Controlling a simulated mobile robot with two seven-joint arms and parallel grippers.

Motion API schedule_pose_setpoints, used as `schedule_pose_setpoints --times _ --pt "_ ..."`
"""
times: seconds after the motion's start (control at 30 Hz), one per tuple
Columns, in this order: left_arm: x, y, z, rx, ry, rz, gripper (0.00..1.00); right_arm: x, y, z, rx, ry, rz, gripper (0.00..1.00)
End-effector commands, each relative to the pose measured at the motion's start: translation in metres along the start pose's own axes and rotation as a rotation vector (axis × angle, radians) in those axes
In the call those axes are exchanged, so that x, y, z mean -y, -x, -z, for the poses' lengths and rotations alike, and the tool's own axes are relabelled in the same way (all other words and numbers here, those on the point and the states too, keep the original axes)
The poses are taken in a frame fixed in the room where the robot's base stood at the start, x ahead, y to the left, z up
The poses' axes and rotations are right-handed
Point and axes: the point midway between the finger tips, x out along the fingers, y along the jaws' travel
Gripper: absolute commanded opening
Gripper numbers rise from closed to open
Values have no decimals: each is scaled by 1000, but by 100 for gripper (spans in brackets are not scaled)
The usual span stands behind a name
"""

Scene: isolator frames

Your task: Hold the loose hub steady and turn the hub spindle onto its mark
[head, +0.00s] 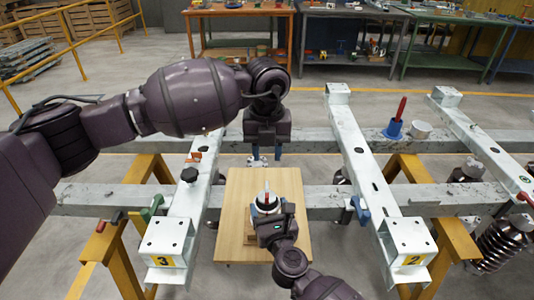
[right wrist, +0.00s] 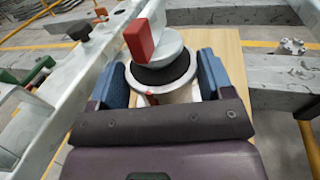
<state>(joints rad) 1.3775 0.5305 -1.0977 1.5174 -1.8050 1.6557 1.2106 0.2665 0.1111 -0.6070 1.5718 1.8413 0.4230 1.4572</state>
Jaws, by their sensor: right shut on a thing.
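The hub (head: 262,209) stands on a wooden board (head: 290,187). In the right wrist view the hub (right wrist: 178,95) has a pale body, a dark ring and a grey disc on top. A red upright spindle handle (right wrist: 139,40) rises from the disc, offset to the left in that view. A small red mark (right wrist: 151,97) shows on the near rim. My right gripper (right wrist: 163,80) is shut on the hub, one blue finger on each side. My left gripper (head: 266,158) hangs open and empty above the board, behind the hub, apart from it.
White metal frame beams flank the board, the left one (head: 181,210) ending at plate 3, the right one (head: 365,165) at plate 2. A blue piece with a red handle (head: 394,128) and a grey cylinder (head: 420,130) sit on the rear rail. Benches stand behind.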

Motion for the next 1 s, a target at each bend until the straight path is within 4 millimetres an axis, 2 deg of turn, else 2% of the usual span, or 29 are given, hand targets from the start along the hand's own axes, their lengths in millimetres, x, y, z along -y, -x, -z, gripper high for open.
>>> schedule_pose_setpoints --times 0.17,0.2,0.37,0.67,0.83,1.0 --pt "0 0 0 0 0 0 36 0 0 0 0 0 0 0" --pt "0 0 0 0 0 0 36 0 0 0 0 0 0 77" --pt "0 0 0 0 0 0 36 0 0 0 0 0 0 100" --pt "0 0 0 0 0 0 36 0 3 0 0 0 0 100" --pt "0 0 0 0 0 0 36 0 21 1 -1 -1 1 100" --pt "0 0 0 0 0 0 36 0 49 1 -2 -1 0 100"
